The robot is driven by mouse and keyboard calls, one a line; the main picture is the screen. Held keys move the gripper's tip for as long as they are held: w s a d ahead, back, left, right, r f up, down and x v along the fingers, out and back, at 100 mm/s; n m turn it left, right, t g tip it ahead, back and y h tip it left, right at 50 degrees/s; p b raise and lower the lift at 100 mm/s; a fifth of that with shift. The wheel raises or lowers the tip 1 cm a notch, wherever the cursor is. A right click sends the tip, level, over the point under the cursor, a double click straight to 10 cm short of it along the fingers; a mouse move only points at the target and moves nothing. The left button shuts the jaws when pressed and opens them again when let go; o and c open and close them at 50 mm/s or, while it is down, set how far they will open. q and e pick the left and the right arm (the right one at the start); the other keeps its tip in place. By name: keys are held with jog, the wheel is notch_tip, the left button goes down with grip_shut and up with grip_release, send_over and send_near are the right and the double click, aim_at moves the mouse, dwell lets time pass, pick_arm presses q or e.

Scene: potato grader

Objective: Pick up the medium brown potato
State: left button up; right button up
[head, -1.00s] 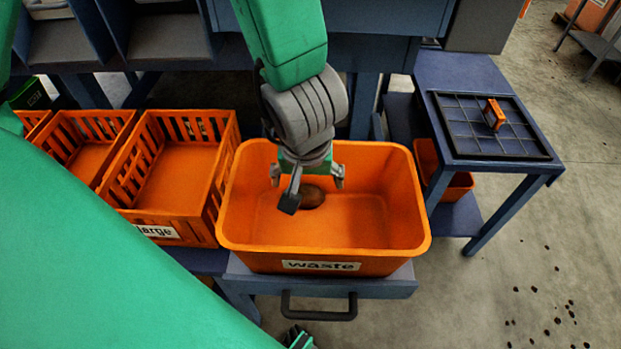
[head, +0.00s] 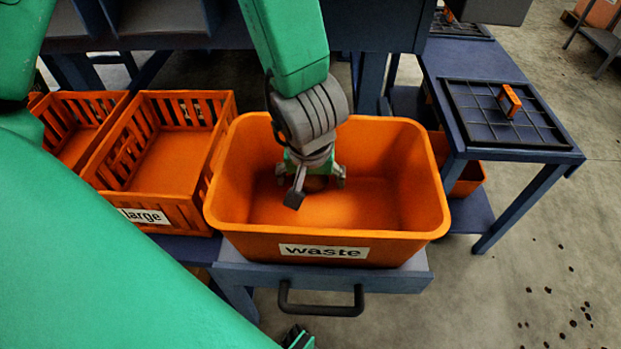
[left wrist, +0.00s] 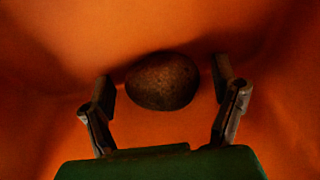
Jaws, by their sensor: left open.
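The brown potato (left wrist: 163,81) lies on the floor of the orange waste bin (head: 330,247). In the left wrist view it sits between the open fingers of my left gripper (left wrist: 165,88), with a gap on each side. In the head view my left gripper (head: 311,180) reaches down into the bin, above the potato (head: 316,184), and hides most of it. The fingers do not appear to touch the potato.
The waste bin's walls surround my left gripper. An orange slatted crate labelled large (head: 146,216) stands left of the bin. A blue table (head: 440,70) with a dark grid plate (head: 530,130) and small orange block (head: 509,101) is at right.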

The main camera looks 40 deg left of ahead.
pick_arm(q)
jog(key=shift+r, duration=0.1)
jog(key=c, duration=1.3)
jog(key=shift+r, duration=0.1)
